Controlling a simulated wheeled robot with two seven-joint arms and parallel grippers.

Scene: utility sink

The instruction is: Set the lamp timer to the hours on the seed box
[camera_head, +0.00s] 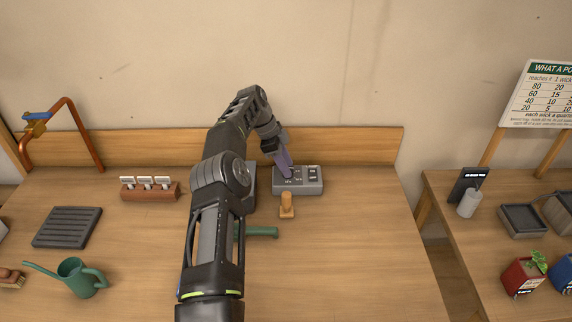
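A grey box with small buttons and dark markings (312,182), which looks like the lamp timer, sits on the bench near the backboard. Its lettering is too small to read. My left gripper (285,171) reaches down over its left part. Its purple-grey fingers look like one narrow shape, shut with nothing visible between them. The tips are at or just above the timer's top face; I cannot tell if they touch. My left arm hides part of the bench and of a dark grey item (251,187) beside the timer. I cannot make out a seed box. My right gripper is not in view.
An orange-brown peg-like item (287,206) stands before the timer, with a green handle (262,232) nearby. A wooden block with white tags (150,191), a dark ribbed tray (68,227) and a green watering can (78,278) are left. The bench's right front is clear.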

